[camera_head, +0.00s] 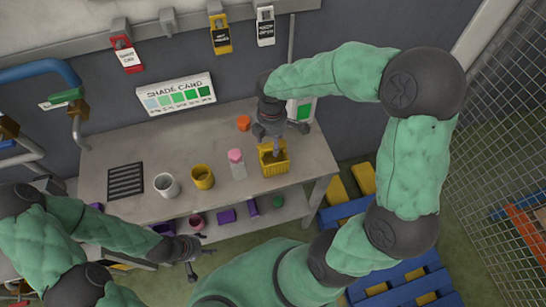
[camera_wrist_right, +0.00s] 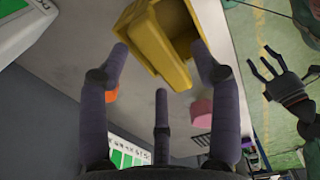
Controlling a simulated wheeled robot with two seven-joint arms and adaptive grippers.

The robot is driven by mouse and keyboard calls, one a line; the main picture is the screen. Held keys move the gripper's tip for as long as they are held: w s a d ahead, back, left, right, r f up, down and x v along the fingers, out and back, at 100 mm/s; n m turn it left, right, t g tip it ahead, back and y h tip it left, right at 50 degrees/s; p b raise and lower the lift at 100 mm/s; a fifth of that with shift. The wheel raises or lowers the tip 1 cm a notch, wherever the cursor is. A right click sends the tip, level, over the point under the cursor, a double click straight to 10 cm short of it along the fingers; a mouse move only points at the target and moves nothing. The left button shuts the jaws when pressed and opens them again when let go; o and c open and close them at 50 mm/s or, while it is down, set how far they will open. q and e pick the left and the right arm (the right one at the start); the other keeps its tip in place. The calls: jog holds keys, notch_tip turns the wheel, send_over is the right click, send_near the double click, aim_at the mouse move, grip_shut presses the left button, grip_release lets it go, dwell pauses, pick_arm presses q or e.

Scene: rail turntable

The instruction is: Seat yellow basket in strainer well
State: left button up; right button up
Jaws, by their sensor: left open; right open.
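The yellow basket (camera_head: 277,166) stands on the right part of the grey bench. My right gripper (camera_head: 274,149) is over it, open. In the right wrist view the basket (camera_wrist_right: 160,45) lies beyond the open fingertips of that gripper (camera_wrist_right: 160,62); I cannot tell whether they touch it. A black slatted grate (camera_head: 125,180) is set in the bench's left part; I cannot tell whether it is the strainer well. My left gripper (camera_head: 190,262) is open and empty, low in front of the bench, and shows at the right wrist view's right side (camera_wrist_right: 287,92).
Between grate and basket stand a white cup (camera_head: 166,186), a yellow cup (camera_head: 203,178) and a pink-capped bottle (camera_head: 237,166). An orange piece (camera_head: 243,122) lies behind. A lower shelf holds purple pieces (camera_head: 227,216). Bare bench top (camera_head: 140,150) lies behind the cups.

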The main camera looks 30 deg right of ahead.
aim_at(272, 143)
notch_tip(272, 143, down, 3)
jog(key=shift+f+b, duration=0.2)
jog(key=shift+b, duration=0.15)
grip_shut()
jog(key=shift+r, duration=0.1)
